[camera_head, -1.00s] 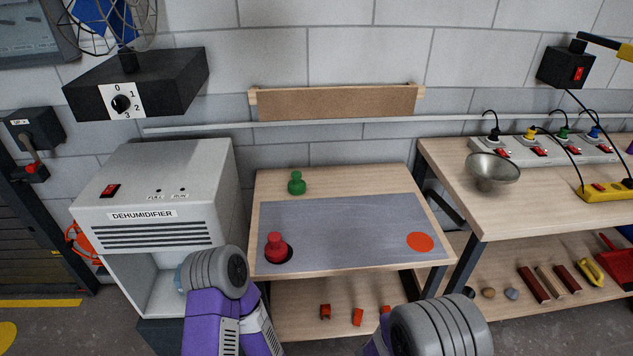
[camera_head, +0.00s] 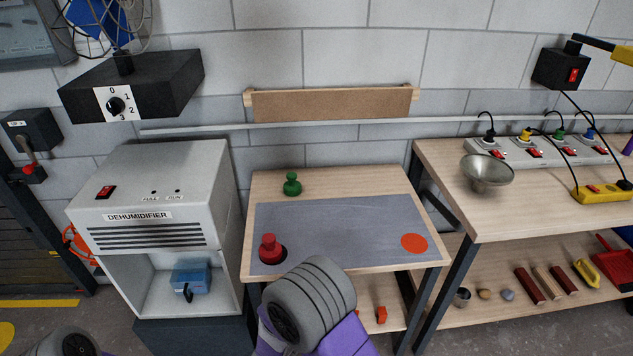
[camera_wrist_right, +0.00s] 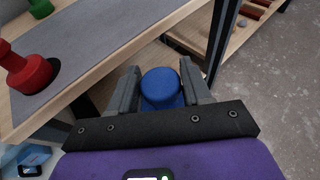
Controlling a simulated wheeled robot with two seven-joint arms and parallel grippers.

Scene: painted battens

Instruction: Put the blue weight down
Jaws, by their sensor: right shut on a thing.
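The blue weight (camera_wrist_right: 161,88) shows in the right wrist view with its round knob between the two grey fingers of my right gripper (camera_wrist_right: 159,67), which is shut on it. The weight's lower part is mostly hidden by the gripper. It is held near the front edge of the small bench; I cannot tell its height. In the head view my right arm hides both gripper and weight. The red weight (camera_head: 268,248) stands at the dark round spot on the grey mat (camera_head: 335,225). The green weight (camera_head: 292,185) stands behind the mat. My left gripper is out of view.
An orange-red disc (camera_head: 414,243) lies on the mat's right side, with nothing on it. Most of the mat is clear. The dehumidifier (camera_head: 150,215), with a blue tank (camera_head: 192,279), stands left. A workbench (camera_head: 450,190) with a metal bowl (camera_head: 487,172) stands right.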

